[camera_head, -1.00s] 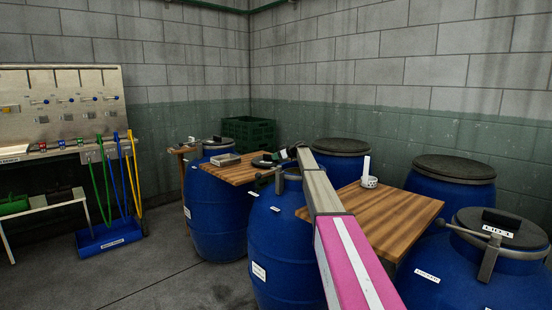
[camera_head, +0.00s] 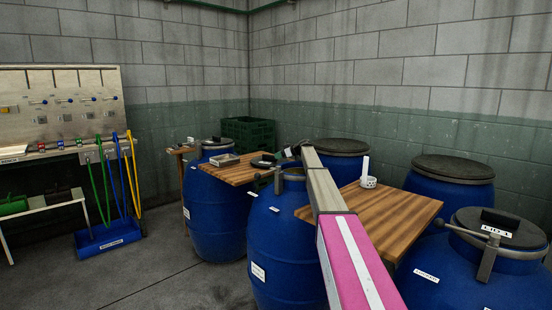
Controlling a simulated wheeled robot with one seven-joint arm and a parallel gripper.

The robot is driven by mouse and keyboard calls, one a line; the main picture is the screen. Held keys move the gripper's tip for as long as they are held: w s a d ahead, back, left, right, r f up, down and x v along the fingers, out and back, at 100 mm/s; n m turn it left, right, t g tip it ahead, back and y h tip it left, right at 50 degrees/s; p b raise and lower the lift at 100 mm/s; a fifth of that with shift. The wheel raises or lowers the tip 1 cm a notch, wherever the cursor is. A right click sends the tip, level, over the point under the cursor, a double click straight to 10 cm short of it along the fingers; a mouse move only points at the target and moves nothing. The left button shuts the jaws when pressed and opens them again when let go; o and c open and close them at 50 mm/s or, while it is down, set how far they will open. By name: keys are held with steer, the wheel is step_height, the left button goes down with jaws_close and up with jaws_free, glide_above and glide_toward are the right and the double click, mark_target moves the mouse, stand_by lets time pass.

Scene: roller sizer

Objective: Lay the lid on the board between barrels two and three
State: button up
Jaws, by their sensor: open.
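A dark round lid (camera_head: 263,161) lies at the right end of the left wooden board (camera_head: 236,174), which spans between the middle blue barrel (camera_head: 283,240) and the left blue barrel (camera_head: 215,215). The middle barrel's top looks uncovered, with a clamp ring and lever at its rim, partly hidden by my arm. My gripper (camera_head: 290,152) is small in view at the far end of my arm, just right of the lid. It is open and appears apart from the lid.
A right wooden board (camera_head: 385,218) carries a white perforated cup (camera_head: 368,182) with an upright white piece. A barrel lid marked LID 1 (camera_head: 497,228) is at the right. A metal tray (camera_head: 225,160) sits on the left board. Lidded barrels stand along the wall.

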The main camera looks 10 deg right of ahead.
steer(key=v, duration=0.8)
steer(key=shift+d+r, duration=0.2)
